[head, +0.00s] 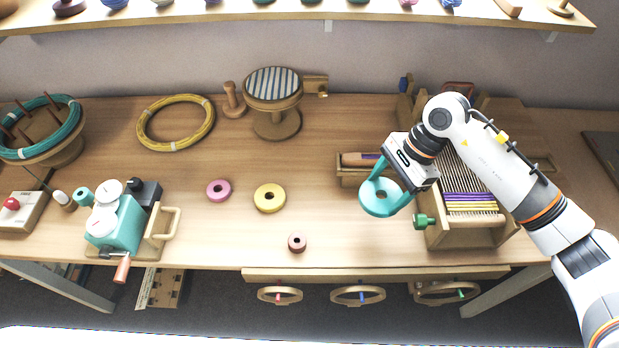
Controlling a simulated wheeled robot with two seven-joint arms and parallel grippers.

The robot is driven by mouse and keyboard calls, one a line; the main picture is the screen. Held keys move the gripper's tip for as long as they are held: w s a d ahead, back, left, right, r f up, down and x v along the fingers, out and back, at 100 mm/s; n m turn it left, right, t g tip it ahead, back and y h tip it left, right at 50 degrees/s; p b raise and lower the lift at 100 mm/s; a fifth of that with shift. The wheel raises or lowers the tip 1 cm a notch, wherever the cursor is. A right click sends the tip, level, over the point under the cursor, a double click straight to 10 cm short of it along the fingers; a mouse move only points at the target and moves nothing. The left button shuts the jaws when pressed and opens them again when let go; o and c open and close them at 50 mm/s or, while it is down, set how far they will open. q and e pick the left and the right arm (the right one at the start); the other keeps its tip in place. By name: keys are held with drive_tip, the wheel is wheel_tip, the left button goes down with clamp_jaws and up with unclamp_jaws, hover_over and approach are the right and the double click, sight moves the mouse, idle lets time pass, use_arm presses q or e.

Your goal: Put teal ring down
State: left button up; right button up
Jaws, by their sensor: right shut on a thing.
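The teal ring (375,204) is a flat disc with a small hole, in the head view right of centre. My left gripper is not in view.
A small loom (466,235) with purple and yellow threads stands close right of the held ring, under my right arm. Bare table lies left of the held ring.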

drive_tip(key=p, duration=0.1)
hover_over(369, 222)
drive_tip(key=d, duration=0.1)
drive_tip(key=f, duration=0.5)
drive_tip(key=shift+w+d+f, duration=0.15)
drive_tip(key=shift+w+f, duration=0.1)
drive_tip(key=shift+f, duration=0.15)
wheel_tip(369, 222, down, 4)
drive_tip(key=shift+f+p, duration=0.1)
drive_tip(key=shift+p, duration=0.3)
drive_tip(key=o, duration=1.3)
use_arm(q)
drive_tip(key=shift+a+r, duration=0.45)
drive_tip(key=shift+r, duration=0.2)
